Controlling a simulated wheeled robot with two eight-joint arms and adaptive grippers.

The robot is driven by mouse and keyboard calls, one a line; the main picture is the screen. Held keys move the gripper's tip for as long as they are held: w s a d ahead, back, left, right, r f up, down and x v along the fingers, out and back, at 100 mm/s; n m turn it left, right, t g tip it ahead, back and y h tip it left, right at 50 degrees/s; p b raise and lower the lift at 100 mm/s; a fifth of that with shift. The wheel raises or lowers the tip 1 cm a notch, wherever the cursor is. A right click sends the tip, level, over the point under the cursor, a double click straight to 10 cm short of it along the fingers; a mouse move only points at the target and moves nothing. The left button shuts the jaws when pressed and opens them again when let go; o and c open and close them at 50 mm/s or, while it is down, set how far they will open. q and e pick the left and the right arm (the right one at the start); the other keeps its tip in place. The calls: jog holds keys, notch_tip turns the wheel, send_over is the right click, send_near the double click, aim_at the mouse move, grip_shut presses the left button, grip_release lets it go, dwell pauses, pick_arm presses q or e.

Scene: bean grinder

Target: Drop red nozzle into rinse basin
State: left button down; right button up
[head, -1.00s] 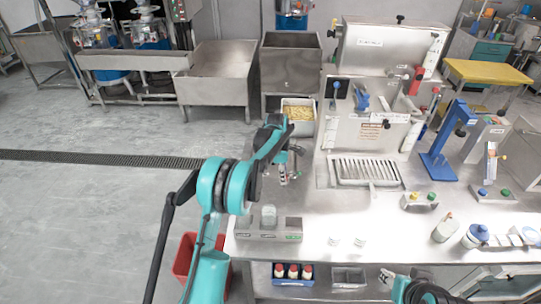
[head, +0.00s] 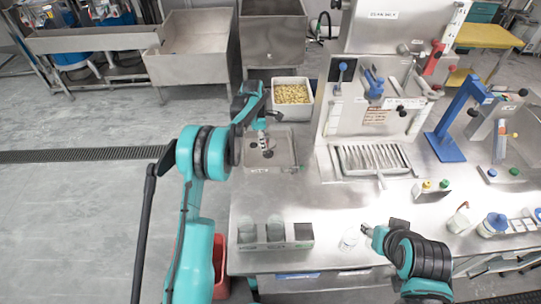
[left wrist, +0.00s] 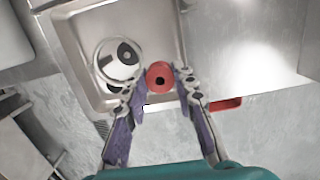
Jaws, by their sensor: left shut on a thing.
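The rinse basin (left wrist: 70,52) is a square metal sink behind and below the nozzle there. In the head view my left gripper (head: 264,143) points down over the basin (head: 285,135); the nozzle is too small to make out there. My right gripper (head: 369,231) is low over the table's front edge; its finger opening is unclear.
A round white and black object (left wrist: 118,60) shows in the basin area in the left wrist view. In the head view, a tub of yellowish pieces (head: 293,93) stands behind the basin. A slotted caddy (head: 275,235) sits in front, and a metal machine (head: 375,115) is to the right.

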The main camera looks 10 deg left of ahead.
pick_arm(q)
notch_tip(320, 180, down, 3)
jog(key=shift+f+b, duration=0.2)
jog(key=shift+b, duration=0.45)
jog(key=c, duration=1.1)
grip_release()
jog(key=shift+c, duration=0.2)
jog(key=shift+r, duration=0.15)
jog(key=r, duration=0.4)
jog(key=a+r, duration=0.1)
jog(key=r, duration=0.6)
jog(key=shift+s+a+r, duration=0.2)
jog(key=shift+r, duration=0.15)
